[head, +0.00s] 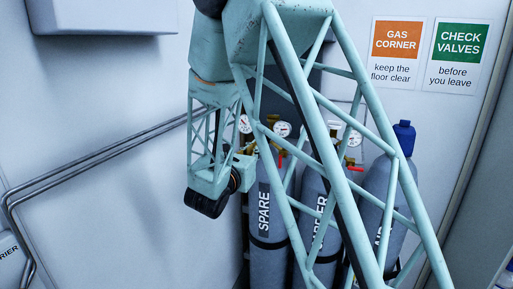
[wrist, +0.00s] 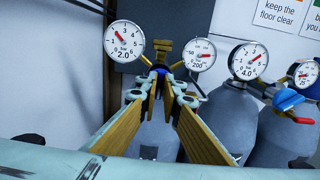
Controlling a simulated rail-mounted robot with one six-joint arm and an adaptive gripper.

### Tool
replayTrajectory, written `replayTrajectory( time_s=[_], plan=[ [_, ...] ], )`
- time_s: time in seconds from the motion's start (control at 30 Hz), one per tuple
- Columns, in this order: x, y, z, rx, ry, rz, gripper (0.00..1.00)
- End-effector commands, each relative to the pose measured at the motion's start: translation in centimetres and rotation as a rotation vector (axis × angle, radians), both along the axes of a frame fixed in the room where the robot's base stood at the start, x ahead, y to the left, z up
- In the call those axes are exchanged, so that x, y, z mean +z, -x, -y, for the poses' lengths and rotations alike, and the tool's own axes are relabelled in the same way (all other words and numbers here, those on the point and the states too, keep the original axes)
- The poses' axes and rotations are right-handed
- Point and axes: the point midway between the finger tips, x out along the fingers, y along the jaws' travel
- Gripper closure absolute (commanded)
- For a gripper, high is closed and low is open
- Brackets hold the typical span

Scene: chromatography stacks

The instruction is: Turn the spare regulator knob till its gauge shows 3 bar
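The spare cylinder (head: 265,225), grey and labelled SPARE, stands behind my arm in the head view. Its regulator has a left gauge (wrist: 123,38) reading 2.0 bar and a right gauge (wrist: 200,55) reading 200 bar. The blue knob (wrist: 158,68) sits below the brass fitting, between the gauges. My gripper (wrist: 159,88) has its two yellow-brown fingers pointed at the knob, one tip on each side of its lower part. The tips hide part of the knob, and I cannot tell whether they touch it. In the head view my arm partly covers the regulator.
To the right stand the carrier cylinder (head: 312,228) and another grey cylinder (head: 375,195). A neighbouring gauge (wrist: 248,62) reads 4.0 bar. A red lever (wrist: 289,103) and a blue fitting (wrist: 283,84) lie right of it. Pipes (head: 100,158) run along the left wall.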

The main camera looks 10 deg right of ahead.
Motion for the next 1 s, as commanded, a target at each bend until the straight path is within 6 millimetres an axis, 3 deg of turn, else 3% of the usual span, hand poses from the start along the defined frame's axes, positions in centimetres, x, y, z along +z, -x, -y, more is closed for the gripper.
replayTrajectory(
  time_s=[0.57, 1.0],
  plan=[
    [-0.17, 0.02, 0.01, 0.0, -0.032, 0.021, 1.0],
    [-0.29, 0.06, 0.05, 0.001, -0.151, 0.103, 1.0]
  ],
)
